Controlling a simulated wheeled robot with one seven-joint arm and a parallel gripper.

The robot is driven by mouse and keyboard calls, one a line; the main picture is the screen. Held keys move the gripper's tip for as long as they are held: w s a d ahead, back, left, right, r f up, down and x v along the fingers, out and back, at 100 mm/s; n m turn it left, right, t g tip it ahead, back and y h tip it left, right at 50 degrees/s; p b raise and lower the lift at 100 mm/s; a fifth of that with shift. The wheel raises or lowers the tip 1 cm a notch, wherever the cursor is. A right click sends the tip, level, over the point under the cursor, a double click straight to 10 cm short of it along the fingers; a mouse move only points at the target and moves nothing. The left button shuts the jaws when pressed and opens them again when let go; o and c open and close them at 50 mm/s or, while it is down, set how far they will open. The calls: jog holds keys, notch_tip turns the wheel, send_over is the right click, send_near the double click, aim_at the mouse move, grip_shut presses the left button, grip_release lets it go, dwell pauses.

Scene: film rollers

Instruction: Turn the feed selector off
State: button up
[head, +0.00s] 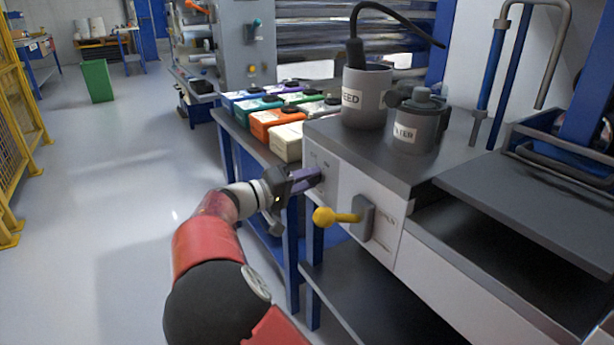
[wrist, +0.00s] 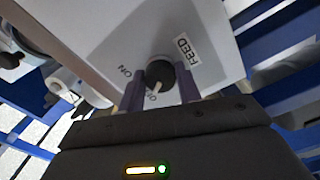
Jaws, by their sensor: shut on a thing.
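The feed selector (wrist: 159,72) is a round black knob with a pale pointer mark on a light panel, with a FEED label (wrist: 187,51) beside it. In the wrist view its pointer is toward the lower mark, which is partly hidden and looks like OFF; the ON mark (wrist: 125,72) is at the upper left. My gripper (wrist: 160,90) has its purple fingers on either side of the knob, shut on it. In the head view my gripper (head: 316,177) is at the front panel (head: 345,190), and its fingers hide the knob.
A yellow-knobbed lever (head: 336,216) sticks out just right of and below my gripper. A labelled FEED pot (head: 366,98) and a lidded grey pot (head: 417,122) stand on top. Several coloured boxes (head: 278,122) sit on the blue bench to the left.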

jog(key=shift+n, duration=0.3)
jog(key=o, duration=1)
jog(key=shift+c, duration=0.2)
jog(key=v, duration=0.7)
jog(key=shift+s+a, duration=0.25)
jog(key=shift+a, duration=0.1)
